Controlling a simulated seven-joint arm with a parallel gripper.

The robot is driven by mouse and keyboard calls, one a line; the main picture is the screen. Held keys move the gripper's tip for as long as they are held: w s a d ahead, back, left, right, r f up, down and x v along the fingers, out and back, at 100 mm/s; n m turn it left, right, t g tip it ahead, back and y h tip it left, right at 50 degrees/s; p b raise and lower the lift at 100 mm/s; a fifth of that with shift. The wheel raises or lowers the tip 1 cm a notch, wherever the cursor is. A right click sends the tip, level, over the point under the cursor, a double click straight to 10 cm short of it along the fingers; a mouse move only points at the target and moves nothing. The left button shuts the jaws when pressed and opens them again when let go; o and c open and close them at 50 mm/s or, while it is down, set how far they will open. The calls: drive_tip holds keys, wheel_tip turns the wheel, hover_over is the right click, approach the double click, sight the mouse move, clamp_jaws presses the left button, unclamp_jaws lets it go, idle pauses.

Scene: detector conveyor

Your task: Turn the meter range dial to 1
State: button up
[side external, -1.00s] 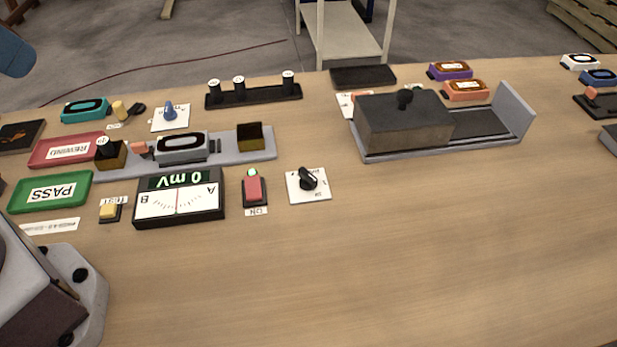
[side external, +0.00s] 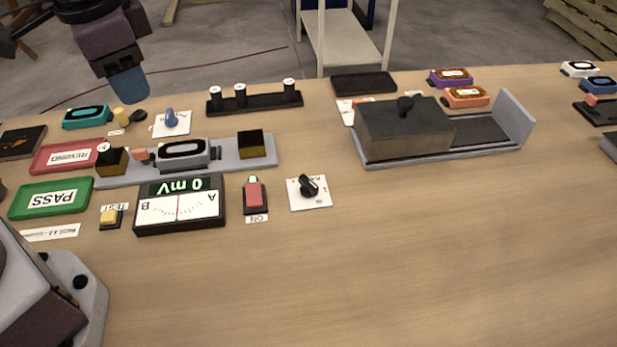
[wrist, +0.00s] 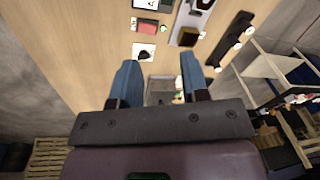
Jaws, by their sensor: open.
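The black dial knob (side external: 308,186) sits on a white marked plate on the table, right of the meter. Its marks are too small to read surely. It also shows in the wrist view (wrist: 144,54), ahead of the fingers. The meter (side external: 179,206) reads 0 mV on a green display, its needle near mid-scale. A blue knob (side external: 171,120) on another white plate stands farther back. My gripper (side external: 130,86) is high at the back left, well away from the black dial. In the wrist view its two blue fingers (wrist: 160,76) are apart, with nothing held between them.
A red switch (side external: 254,194) stands between meter and dial. A grey rail with a detector (side external: 183,153) lies behind the meter, and a black post rack (side external: 254,99) farther back. A dark lidded box (side external: 402,130) stands to the right. The front table is clear.

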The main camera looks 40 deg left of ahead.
drive_tip(key=w+d+f+m+g, duration=0.2)
drive_tip(key=w+d+f+m, duration=0.3)
drive_tip(key=w+d+f, duration=0.15)
drive_tip(key=m, duration=1.2)
approach(309, 180)
drive_tip(key=shift+t+h, duration=0.3)
drive_tip(key=shift+h, duration=0.1)
drive_tip(key=f, duration=0.9)
drive_tip(key=shift+s+a+f, duration=0.3)
drive_tip(key=shift+a+f, duration=0.05)
drive_tip(key=shift+f, duration=0.05)
drive_tip(key=shift+c, duration=0.4)
clamp_jaws()
